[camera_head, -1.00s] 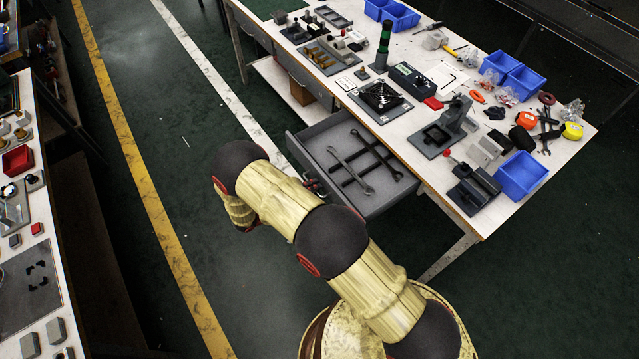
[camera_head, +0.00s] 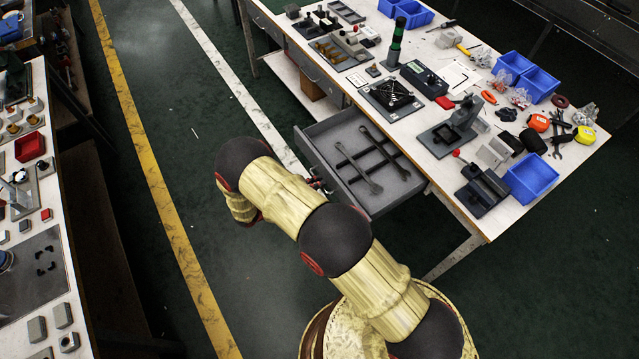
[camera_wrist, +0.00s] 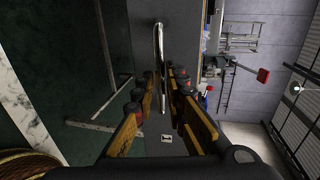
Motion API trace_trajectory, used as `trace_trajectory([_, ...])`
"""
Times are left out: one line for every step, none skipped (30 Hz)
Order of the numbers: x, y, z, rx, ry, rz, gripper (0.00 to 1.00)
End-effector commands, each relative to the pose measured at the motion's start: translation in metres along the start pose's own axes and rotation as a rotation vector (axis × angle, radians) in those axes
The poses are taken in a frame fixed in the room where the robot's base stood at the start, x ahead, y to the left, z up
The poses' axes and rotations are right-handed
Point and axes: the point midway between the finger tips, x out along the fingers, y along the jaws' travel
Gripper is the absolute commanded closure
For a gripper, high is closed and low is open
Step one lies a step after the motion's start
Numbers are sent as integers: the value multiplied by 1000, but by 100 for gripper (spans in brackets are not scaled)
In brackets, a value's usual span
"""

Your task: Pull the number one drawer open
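A grey drawer (camera_head: 329,176) stands pulled out from under the white workbench, with several wrenches (camera_head: 376,155) lying in it. My arm reaches to the outer side of its front; the head view hides most of my gripper behind the arm. In the wrist view the dark drawer front (camera_wrist: 185,18) carries a long silver bar handle (camera_wrist: 158,35). My gripper (camera_wrist: 167,78) has its two fingers on either side of this handle, with gaps showing between fingers and bar. A small white label (camera_wrist: 167,138) shows below; I cannot read its number.
The workbench (camera_head: 450,215) carries blue bins (camera_head: 531,177), a vise, a green beacon (camera_head: 397,42) and loose tools. A closed drawer front (camera_head: 318,78) sits farther along it. Another bench (camera_head: 85,300) stands at the left. Green floor between the benches is clear.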

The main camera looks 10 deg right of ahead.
Motion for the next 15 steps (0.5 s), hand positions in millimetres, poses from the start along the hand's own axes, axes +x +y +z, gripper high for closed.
trace_trajectory([-11, 0, 1, 1, -4, 0, 87])
trace_trajectory([-17, 0, 1, 1, -4, 1, 87])
trace_trajectory([-25, 0, 1, 2, -5, 1, 87])
trace_trajectory([-32, 0, 1, 2, -5, 1, 87])
trace_trajectory([-38, 0, 1, 1, -5, 1, 87])
trace_trajectory([-46, 1, 1, 0, -5, 2, 87])
trace_trajectory([-52, 1, 1, 0, -5, 1, 87])
trace_trajectory([-58, 1, 1, 0, -4, 1, 87])
trace_trajectory([-66, 1, 1, 1, -4, 1, 87])
trace_trajectory([-71, 1, 1, 1, -4, 1, 87])
trace_trajectory([-76, 1, 0, 1, -4, 1, 87])
trace_trajectory([-82, 1, 0, 0, -3, 2, 87])
trace_trajectory([-86, 1, 0, 0, -3, 2, 87])
trace_trajectory([-90, 1, 0, -1, -3, 1, 87])
trace_trajectory([-94, 1, 0, -1, -2, 1, 87])
